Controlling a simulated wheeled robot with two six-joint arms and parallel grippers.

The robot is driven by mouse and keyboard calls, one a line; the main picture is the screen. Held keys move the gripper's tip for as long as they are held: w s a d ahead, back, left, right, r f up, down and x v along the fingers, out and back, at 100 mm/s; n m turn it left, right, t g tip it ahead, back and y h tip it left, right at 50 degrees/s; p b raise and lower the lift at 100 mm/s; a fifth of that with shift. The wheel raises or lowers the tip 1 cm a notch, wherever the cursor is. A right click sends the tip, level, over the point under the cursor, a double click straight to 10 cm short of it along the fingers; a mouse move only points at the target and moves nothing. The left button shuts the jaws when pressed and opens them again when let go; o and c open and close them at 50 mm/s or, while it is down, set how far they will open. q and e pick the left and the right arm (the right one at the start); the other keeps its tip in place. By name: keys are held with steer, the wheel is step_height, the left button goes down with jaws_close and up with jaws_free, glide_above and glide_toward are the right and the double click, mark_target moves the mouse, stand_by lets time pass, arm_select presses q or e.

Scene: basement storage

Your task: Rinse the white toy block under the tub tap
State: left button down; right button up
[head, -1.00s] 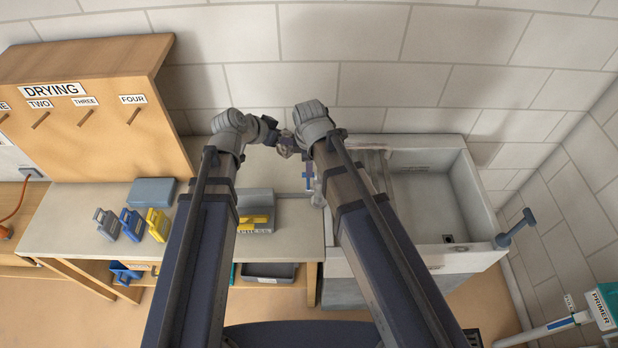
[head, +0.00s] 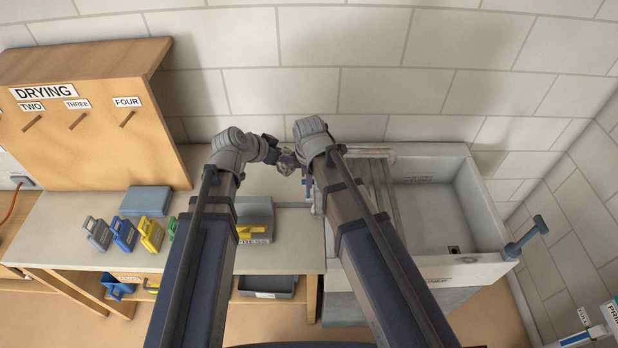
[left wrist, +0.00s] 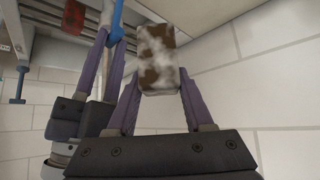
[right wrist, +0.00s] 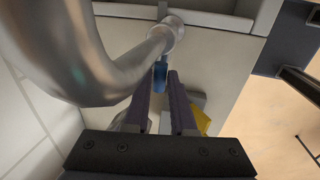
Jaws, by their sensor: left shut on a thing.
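The white toy block (left wrist: 157,60) has brown patches over its face in the left wrist view. My left gripper (left wrist: 157,88) is shut on it, one finger on each side; the head view shows this gripper (head: 284,158) beside my right wrist. My right gripper (right wrist: 160,88) appears open, its fingertips close to a blue tap handle (right wrist: 160,74); contact is unclear. The handle (left wrist: 117,22) also shows in the left wrist view. The metal tap spout (right wrist: 95,75) curves past the right gripper. The pale tub (head: 435,215) is at the right, partly hidden by my right arm.
A DRYING board (head: 90,125) with labelled pegs stands at the left. The bench (head: 75,230) holds a blue-grey box (head: 147,201), several coloured caddies (head: 123,233) and a grey tray (head: 255,215). A blue-grey lever (head: 527,236) sticks out at the tub's right corner.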

jaws_close()
steer(key=shift+s, duration=0.1)
stand_by(0.9)
